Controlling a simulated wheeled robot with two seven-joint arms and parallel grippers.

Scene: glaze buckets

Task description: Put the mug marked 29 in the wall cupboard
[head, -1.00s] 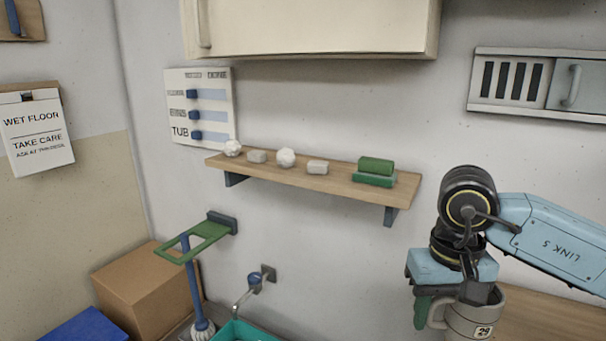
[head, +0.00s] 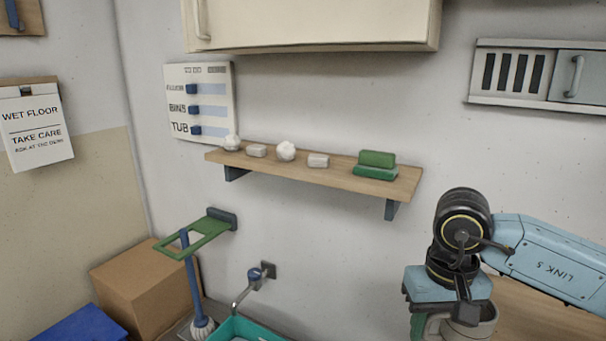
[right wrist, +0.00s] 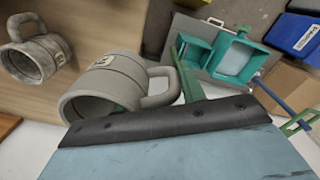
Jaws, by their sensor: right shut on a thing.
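My right gripper (head: 440,323) is at the lower right of the head view, shut on a grey mug (head: 478,328). The mug is partly cut off by the bottom edge there. In the right wrist view the held mug (right wrist: 105,88) shows its open mouth, its handle and a small label too tilted to read. A second, mottled mug (right wrist: 35,58) stands on a wooden surface at the left of that view. The cream wall cupboard (head: 320,25) is at the top of the head view, its door shut, a handle at its left. My left gripper is not in view.
A wooden shelf (head: 330,178) under the cupboard holds pale lumps, small blocks and green blocks (head: 376,160). A grey vented wall unit (head: 545,75) is at the upper right. A green bracket (head: 195,238), a tap (head: 255,277) and a teal basin (head: 250,330) are lower left.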

